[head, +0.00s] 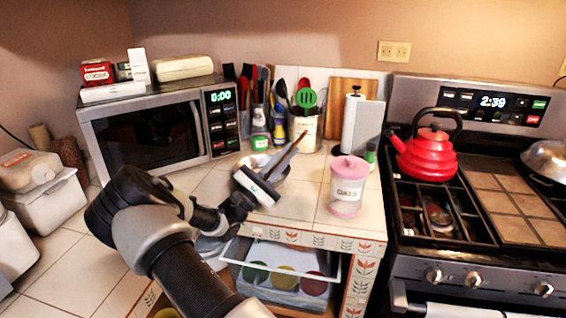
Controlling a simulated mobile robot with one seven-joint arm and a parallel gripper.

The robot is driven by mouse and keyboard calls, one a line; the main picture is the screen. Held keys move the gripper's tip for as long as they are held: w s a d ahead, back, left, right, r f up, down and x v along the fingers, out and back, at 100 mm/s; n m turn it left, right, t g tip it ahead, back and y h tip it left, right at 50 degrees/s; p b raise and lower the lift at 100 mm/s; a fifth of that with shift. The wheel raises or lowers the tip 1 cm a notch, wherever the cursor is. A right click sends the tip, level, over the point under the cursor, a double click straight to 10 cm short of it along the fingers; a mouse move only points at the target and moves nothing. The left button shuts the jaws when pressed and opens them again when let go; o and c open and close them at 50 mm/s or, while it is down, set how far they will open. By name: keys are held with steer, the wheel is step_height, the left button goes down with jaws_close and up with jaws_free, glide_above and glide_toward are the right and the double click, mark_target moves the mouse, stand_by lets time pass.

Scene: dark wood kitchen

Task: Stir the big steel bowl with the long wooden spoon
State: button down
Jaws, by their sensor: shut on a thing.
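The big steel bowl (284,177) stands on the tiled counter in front of the microwave. My gripper (266,181) is over the bowl and hides much of its near side and inside. It is shut on the long wooden spoon (289,151), whose brown shaft slants up and right from the jaws. The spoon's lower end is hidden, so I cannot tell whether it touches the bowl.
A pink oats jar (346,188) stands right of the bowl. Utensil crocks (306,132) and a paper towel roll (354,122) are behind. The microwave (152,134) is back left. The stove with a red kettle (428,157) is right. An open drawer (285,262) is below the counter.

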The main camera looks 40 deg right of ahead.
step_height(320, 180, up, 9)
steer(key=p, duration=0.6)
steer(key=shift+p, duration=0.3)
stand_by(0.4)
step_height(320, 180, up, 4)
steer(key=p, duration=0.3)
